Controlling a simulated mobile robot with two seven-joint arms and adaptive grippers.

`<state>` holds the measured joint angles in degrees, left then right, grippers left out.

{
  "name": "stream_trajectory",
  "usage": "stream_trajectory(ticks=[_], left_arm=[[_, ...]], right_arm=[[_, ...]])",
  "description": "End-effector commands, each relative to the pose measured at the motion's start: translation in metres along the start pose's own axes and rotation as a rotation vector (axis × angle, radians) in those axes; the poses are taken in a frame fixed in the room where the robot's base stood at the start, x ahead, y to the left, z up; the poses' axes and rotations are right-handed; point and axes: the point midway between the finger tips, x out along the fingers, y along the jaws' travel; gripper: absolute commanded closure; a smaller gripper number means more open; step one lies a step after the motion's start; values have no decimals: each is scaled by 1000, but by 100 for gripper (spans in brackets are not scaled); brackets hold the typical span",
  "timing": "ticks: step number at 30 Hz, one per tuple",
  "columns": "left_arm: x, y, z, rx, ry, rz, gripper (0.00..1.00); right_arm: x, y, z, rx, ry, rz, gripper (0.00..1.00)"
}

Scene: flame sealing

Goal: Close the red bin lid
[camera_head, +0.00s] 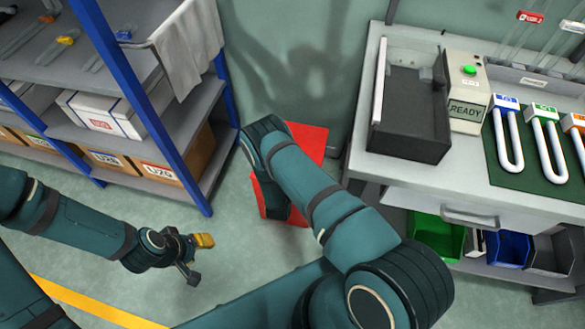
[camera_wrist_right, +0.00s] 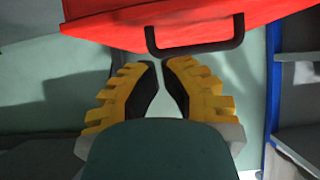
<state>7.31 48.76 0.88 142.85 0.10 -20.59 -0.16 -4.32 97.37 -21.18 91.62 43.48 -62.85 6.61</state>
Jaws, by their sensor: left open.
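The red bin (camera_head: 297,212) stands on the floor between the shelf and the workbench, mostly hidden behind my right arm. A flat red panel (camera_head: 312,139), seemingly its lid, shows above and behind the arm; its angle is hard to tell. In the right wrist view the red panel (camera_wrist_right: 120,24) fills the top, with a black bar handle (camera_wrist_right: 196,47) on its edge. My right gripper (camera_wrist_right: 161,64) has its yellow fingertips nearly together just below the handle, with nothing seen between them. My left gripper (camera_head: 198,260) is open and empty over the floor.
A blue-posted shelf (camera_head: 178,110) with boxes stands left. The workbench (camera_head: 362,130) at right carries a dark open-topped box, a READY unit and white U-shaped tubes. Green (camera_head: 436,238) and blue (camera_head: 508,249) bins sit below it. The floor at front left is clear.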

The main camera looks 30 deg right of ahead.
Motion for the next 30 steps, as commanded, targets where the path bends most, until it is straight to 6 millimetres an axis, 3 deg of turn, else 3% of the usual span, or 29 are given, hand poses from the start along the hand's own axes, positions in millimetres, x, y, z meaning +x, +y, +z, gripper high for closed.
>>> stream_trajectory(ticks=[4,11,30], left_arm=[[0,0,0,0,0,0,53],[0,0,0,0,0,0,53],[0,0,0,0,0,0,53]], right_arm=[[10,1,25,1,-2,1,100],[20,0,45,0,-1,1,100],[24,0,51,0,-6,1,100]])
